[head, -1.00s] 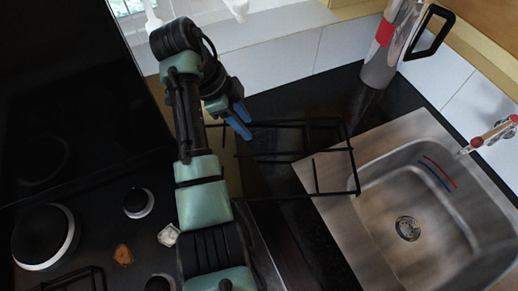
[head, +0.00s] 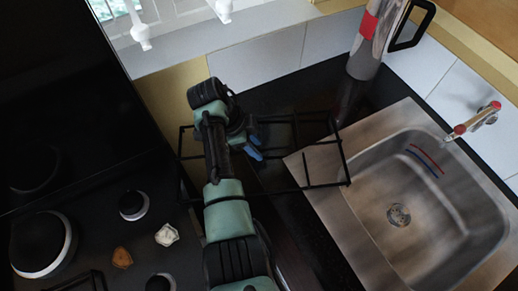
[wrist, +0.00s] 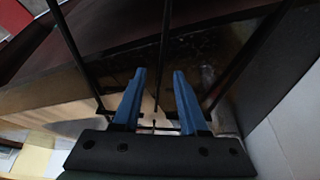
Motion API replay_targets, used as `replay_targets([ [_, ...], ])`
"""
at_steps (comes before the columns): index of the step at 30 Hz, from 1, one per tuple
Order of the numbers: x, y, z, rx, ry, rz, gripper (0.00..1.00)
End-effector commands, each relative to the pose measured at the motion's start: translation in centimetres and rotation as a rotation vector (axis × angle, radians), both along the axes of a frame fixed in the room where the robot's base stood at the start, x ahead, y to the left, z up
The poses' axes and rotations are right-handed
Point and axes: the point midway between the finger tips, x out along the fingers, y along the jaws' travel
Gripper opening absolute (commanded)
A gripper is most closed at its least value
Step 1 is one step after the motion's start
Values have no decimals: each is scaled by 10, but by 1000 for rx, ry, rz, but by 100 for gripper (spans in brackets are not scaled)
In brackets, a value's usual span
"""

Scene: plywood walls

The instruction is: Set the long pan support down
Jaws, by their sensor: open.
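The long pan support (head: 340,152) is a black wire frame across the dark counter between the hob and the sink. Its right end overlaps the sink's metal rim, and part of its left half is hidden behind my arm. I cannot tell whether it rests flat. My gripper (head: 254,146) is over the middle of the frame, with blue fingers pointing down. In the wrist view my gripper (wrist: 158,98) is open, its fingers apart, with a thin black bar of the support (wrist: 165,45) showing between them. I cannot tell whether they touch.
The sink (head: 420,200) with its tap (head: 470,122) is at the right. A grey and red flask (head: 370,45) stands at the back. The hob (head: 90,235) at the left holds a brown piece (head: 122,257) and a pale piece (head: 167,235). A window is behind.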

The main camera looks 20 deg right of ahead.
Motion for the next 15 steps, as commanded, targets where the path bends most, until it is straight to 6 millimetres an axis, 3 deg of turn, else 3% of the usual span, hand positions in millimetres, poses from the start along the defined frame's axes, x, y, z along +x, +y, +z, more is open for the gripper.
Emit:
replay_targets([
  [5,0,0,-1,0,0,0,42],
  [12,0,0,0,0,0,0,3],
  [15,0,0,0,0,0,0,0],
])
